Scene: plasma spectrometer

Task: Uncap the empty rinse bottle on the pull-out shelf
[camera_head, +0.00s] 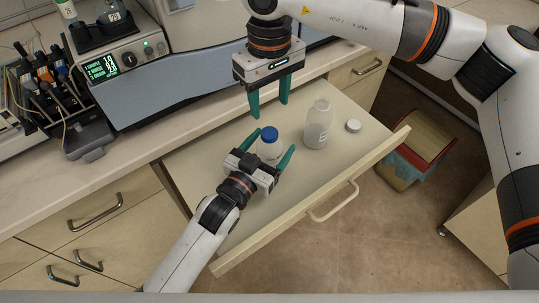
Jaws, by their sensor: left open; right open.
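The pull-out shelf (215,155) is drawn out below the counter. An open-necked, translucent bottle (318,126) stands upright on it, with a small label low on its side. A white cap (353,126) lies on the shelf just right of that bottle. A shorter white bottle (268,151) with a blue cap (269,134) stands to the left. My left gripper (272,143) is open, its green fingers on either side of the blue-capped bottle; I cannot tell whether they touch it. My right gripper (269,109) is open and empty, pointing down behind the bottles.
The counter (120,162) behind holds a device with a lit display (102,67) and a rack of pipettes (50,85). The shelf has a raised front edge with a handle (334,203). A bin (416,150) stands on the floor to the right. The shelf's front left is clear.

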